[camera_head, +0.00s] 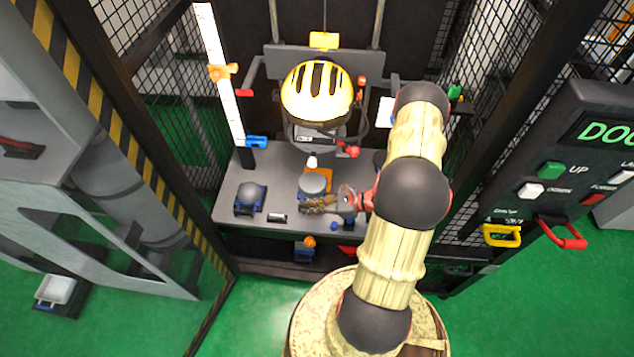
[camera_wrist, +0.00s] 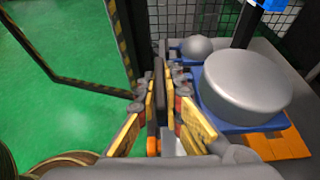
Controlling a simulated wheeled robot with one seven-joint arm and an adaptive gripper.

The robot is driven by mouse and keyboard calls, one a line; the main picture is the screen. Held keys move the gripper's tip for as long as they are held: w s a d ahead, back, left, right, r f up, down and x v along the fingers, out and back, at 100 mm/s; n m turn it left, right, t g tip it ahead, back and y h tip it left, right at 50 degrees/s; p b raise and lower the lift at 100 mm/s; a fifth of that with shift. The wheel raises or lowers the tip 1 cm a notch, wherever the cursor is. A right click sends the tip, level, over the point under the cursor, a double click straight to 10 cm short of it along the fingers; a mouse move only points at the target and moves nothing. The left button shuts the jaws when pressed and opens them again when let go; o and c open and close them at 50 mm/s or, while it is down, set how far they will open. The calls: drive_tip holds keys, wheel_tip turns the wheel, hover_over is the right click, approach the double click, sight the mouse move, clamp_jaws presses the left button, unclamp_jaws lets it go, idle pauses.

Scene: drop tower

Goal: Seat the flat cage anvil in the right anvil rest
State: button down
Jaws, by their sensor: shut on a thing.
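The flat cage anvil (camera_head: 313,183) is a grey, flat-topped disc near the middle of the grey bench. In the wrist view, the flat cage anvil (camera_wrist: 247,88) is large, with a blue base under it, upright and close beside the fingers. My gripper (camera_head: 328,203) reaches in from the right at the near side of the disc. In the wrist view, my gripper (camera_wrist: 164,92) is closed around a thin dark piece beside the disc, apparently its handle; the exact grip is partly hidden. I cannot tell whether its base touches what is below. I cannot make out the right anvil rest; my arm covers part of the bench's right side.
A domed grey anvil (camera_head: 250,194) on a blue base stands at the bench's left. A dark cylinder (camera_head: 277,217) lies near the front edge. An orange plate (camera_head: 325,176) shows by the disc. A yellow helmet (camera_head: 316,92) hangs above. Mesh panels flank the tower.

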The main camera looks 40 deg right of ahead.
sight(313, 192)
drive_tip(key=shift+w+d, duration=0.1)
drive_tip(key=w+d+f+b, duration=0.1)
drive_tip(key=w+d, duration=0.1)
drive_tip(key=w+d+f+b, duration=0.1)
drive_tip(key=w+d, duration=0.1)
drive_tip(key=w+d+f+b, duration=0.1)
drive_tip(key=w+d+f, duration=0.1)
drive_tip(key=shift+d+f+b, duration=0.1)
drive_tip(key=shift+d+b, duration=0.2)
drive_tip(key=shift+d, duration=0.1)
drive_tip(key=w+d+f, duration=0.1)
drive_tip(key=d+f+b, duration=0.1)
drive_tip(key=f, duration=0.1)
drive_tip(key=w+d+f+b, duration=0.1)
drive_tip(key=shift+w+d+f, duration=0.2)
drive_tip(key=shift+w+f, duration=0.15)
drive_tip(key=shift+f, duration=0.05)
drive_tip(key=shift+w+d+f+b, duration=0.1)
drive_tip(key=shift+w+f+b, duration=0.05)
drive_tip(key=shift+f+b, duration=0.15)
drive_tip(key=shift+d+f+b, duration=0.1)
drive_tip(key=shift+f+b, duration=0.85)
drive_tip(key=shift+f, duration=0.55)
drive_tip(key=c, duration=2)
unclamp_jaws()
drive_tip(key=shift+o, duration=0.4)
